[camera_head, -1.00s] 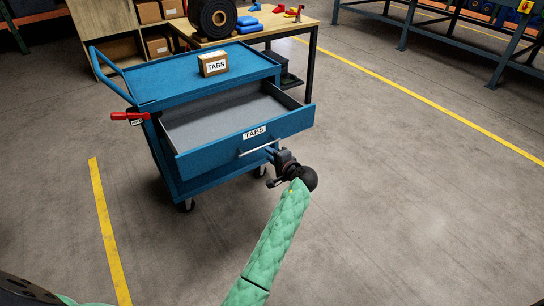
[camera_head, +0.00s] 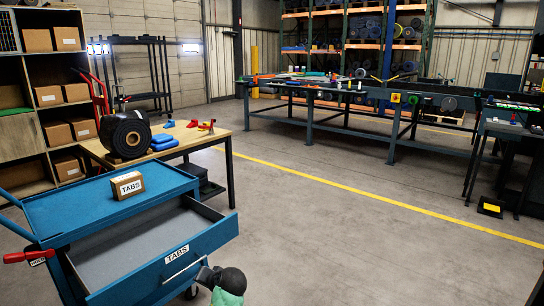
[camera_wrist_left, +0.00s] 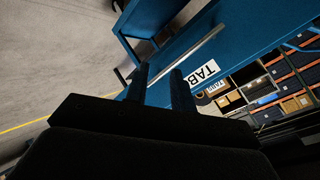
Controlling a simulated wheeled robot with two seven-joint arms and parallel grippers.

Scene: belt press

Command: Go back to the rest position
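The blue cart (camera_head: 100,204) stands at the left with its top drawer (camera_head: 128,252) pulled open. The drawer is grey inside and looks empty. Its front carries a TABS label and a silver handle (camera_head: 184,268). My left gripper (camera_head: 206,275) is beside the right end of this handle. My right gripper is not in view.
A brown TABS box (camera_head: 127,186) sits on the cart top. A red-handled tool (camera_head: 28,257) hangs at the cart's left. Behind is a wooden table (camera_head: 190,141) with a black belt roll (camera_head: 125,136). A long workbench (camera_head: 340,112) stands farther back.

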